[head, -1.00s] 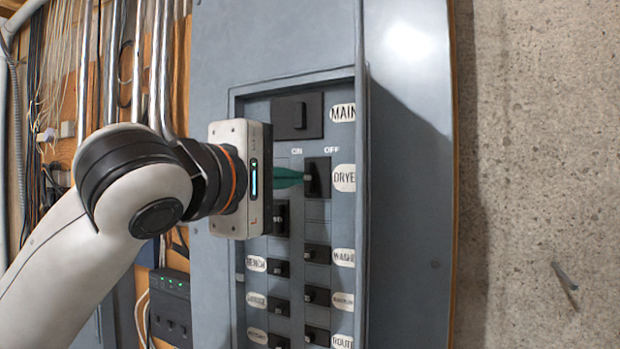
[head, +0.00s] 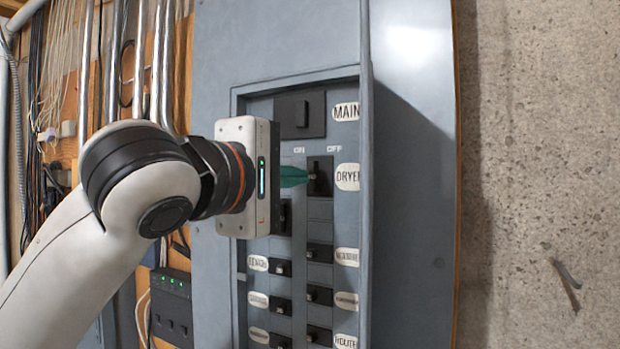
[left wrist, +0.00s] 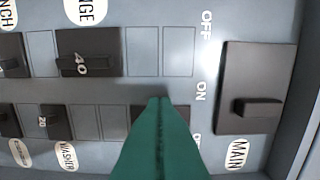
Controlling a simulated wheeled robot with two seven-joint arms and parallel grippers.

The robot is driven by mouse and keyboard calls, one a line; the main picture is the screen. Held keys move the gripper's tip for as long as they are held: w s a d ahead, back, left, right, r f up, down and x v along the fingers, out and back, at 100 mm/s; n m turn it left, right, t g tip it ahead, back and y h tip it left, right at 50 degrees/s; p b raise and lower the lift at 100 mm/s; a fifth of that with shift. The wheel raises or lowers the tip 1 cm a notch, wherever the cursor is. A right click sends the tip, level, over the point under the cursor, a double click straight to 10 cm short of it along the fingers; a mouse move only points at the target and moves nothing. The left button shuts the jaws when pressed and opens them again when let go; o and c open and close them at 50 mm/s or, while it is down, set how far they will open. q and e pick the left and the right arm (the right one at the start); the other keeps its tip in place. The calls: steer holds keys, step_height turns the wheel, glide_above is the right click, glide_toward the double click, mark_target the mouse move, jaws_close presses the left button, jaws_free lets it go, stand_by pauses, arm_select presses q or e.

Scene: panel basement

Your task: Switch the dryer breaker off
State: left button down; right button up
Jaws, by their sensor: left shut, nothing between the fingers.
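The dryer breaker (head: 321,188) is a black switch in the right column of the grey panel, beside the DRYER label (head: 347,177). ON is printed above its left side and OFF above its right. My left gripper (head: 306,177) is shut and empty. Its green fingertips are at the left side of the dryer breaker's toggle; I cannot tell whether they touch. In the left wrist view the shut fingers (left wrist: 160,105) cover most of the dryer breaker (left wrist: 141,112), so its toggle is hidden there. My right gripper is not in view.
The larger main breaker (head: 299,115) sits just above, beside the MAIN label. Several smaller breakers, such as the one beside the WASHER label (head: 319,253), fill the rows below. The panel's raised right edge (head: 366,200) stands close to the labels.

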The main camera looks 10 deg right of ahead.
arm_select(q)
steer(key=shift+s+d, duration=0.3)
steer(key=shift+d, duration=0.25)
steer(key=shift+a, duration=0.1)
steer(key=shift+w, duration=0.1)
stand_by(0.3)
